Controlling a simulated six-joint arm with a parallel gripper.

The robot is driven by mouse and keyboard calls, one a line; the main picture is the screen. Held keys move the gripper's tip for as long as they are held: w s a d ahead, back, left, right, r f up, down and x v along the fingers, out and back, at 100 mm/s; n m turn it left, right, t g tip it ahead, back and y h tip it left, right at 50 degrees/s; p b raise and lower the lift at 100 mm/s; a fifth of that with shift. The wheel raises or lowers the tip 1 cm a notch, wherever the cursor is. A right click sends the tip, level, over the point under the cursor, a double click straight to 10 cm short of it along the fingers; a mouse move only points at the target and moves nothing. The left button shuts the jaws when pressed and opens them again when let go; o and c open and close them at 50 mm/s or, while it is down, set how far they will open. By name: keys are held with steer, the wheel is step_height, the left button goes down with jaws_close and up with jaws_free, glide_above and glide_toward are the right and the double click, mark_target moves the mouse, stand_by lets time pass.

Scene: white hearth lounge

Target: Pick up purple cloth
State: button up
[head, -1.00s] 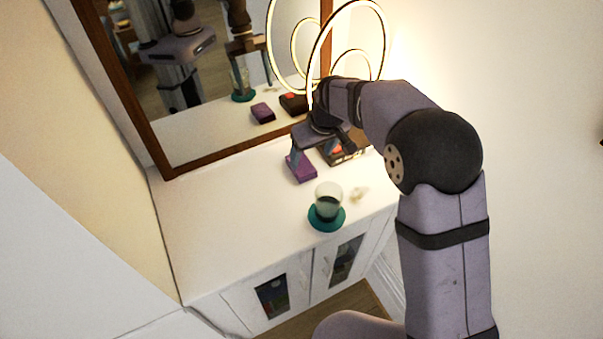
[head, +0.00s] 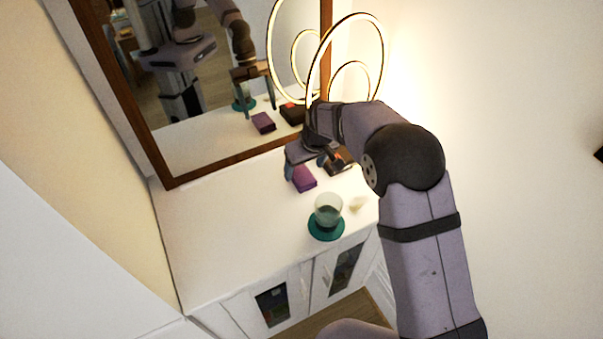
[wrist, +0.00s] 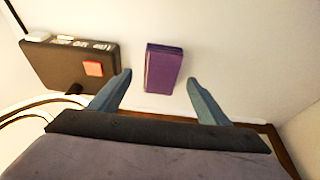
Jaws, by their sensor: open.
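The purple cloth (head: 304,179) is a small folded block lying on the white cabinet top. It also shows in the wrist view (wrist: 163,68), a little beyond the fingertips and roughly between the two fingers. My gripper (wrist: 158,82) is open and empty, its blue-grey fingers spread wider than the cloth. In the head view my gripper (head: 305,170) hangs over the cloth, and my wrist hides part of the area behind it. I cannot tell the exact height of the fingertips above the top.
A dark box (wrist: 70,62) with a red patch lies beside the cloth. A glass cup (head: 328,209) stands on a teal coaster (head: 326,232) with a small pale item (head: 358,204) near it. A ring lamp (head: 381,60) and framed mirror (head: 190,178) stand behind. The cabinet top's left is clear.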

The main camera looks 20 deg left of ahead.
mark_target(302, 173)
steer(key=shift+p+x, duration=0.45)
steer(key=shift+x, duration=1)
steer(key=shift+w+a, duration=0.1)
steer(key=shift+a, duration=0.05)
steer(key=shift+f, duration=0.3)
steer(key=c, duration=1.1)
